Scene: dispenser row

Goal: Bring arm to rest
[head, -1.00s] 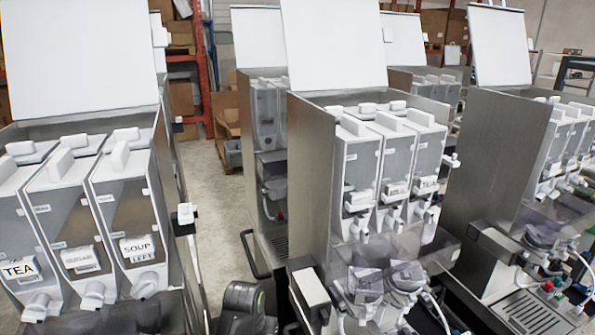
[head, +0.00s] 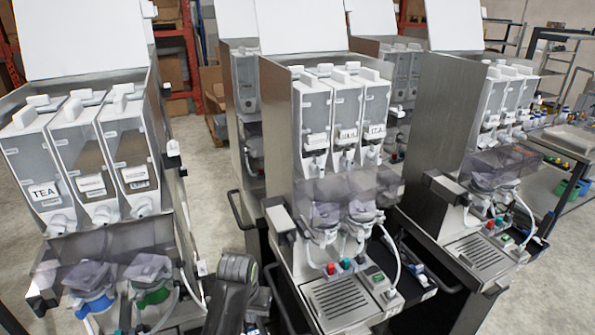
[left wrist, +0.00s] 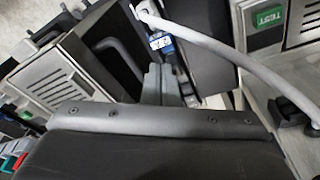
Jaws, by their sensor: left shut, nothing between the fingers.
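My left arm (head: 232,290) shows in the head view as a dark link at the bottom, in the gap between the left dispenser machine (head: 107,160) and the middle one (head: 285,130). My left gripper shows in the left wrist view, its grey fingers (left wrist: 162,82) together with nothing held between them. They are close to a white hose (left wrist: 205,42) and a dark machine side, but I cannot tell whether they touch. My right gripper is not in view.
The right dispenser machine (head: 436,120) stands beyond the middle one. The middle machine's drip tray (head: 338,300) and hoses project near my arm. Dark handles stick out between the machines. Open floor (head: 205,160) shows behind the gap.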

